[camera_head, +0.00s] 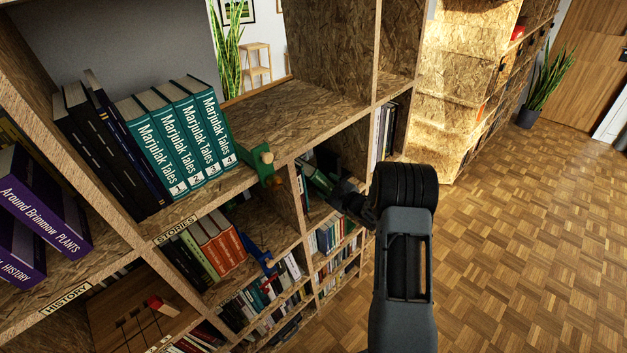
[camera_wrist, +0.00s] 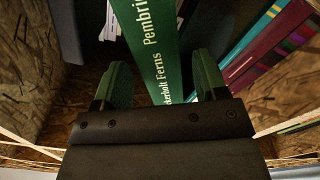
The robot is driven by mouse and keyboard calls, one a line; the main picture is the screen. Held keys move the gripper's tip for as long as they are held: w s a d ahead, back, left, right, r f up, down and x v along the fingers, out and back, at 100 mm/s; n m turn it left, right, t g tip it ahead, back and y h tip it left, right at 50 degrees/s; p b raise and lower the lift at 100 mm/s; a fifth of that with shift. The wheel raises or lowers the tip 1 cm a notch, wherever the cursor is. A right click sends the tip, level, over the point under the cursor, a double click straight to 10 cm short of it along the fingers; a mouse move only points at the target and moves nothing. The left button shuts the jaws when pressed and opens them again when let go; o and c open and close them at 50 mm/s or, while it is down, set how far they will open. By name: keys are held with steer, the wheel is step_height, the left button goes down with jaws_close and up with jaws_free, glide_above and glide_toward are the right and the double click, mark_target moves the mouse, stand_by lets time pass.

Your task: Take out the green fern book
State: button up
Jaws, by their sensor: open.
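The green fern book (camera_wrist: 158,50) shows its spine in the wrist view, with white lettering that reads in part "Pembri" and "derholt Ferns". It is tilted in the picture, and its lower end is hidden behind my gripper's dark body. My gripper (camera_wrist: 163,82) is open, with one green finger on each side of the spine. The right finger appears closer to the spine than the left; I cannot tell whether either touches it. In the head view my gripper (camera_head: 315,178) reaches into a shelf compartment, and I cannot make out the book there.
A dark book (camera_wrist: 205,40) and maroon book (camera_wrist: 270,45) stand right of the fern book. OSB panels (camera_wrist: 25,75) bound the compartment. In the head view, teal Marjulak Tales books (camera_head: 180,135) stand on an upper shelf. Open parquet floor (camera_head: 530,230) lies to the right.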

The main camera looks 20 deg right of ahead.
steer(key=shift+b+x, duration=0.65)
steer(key=shift+x, duration=0.6)
steer(key=shift+w, duration=0.1)
steer(key=shift+c, duration=0.5)
steer(key=c, duration=0.9)
steer(key=shift+r, duration=0.1)
steer(key=shift+b+v, duration=0.35)
steer(key=shift+v, duration=1.2)
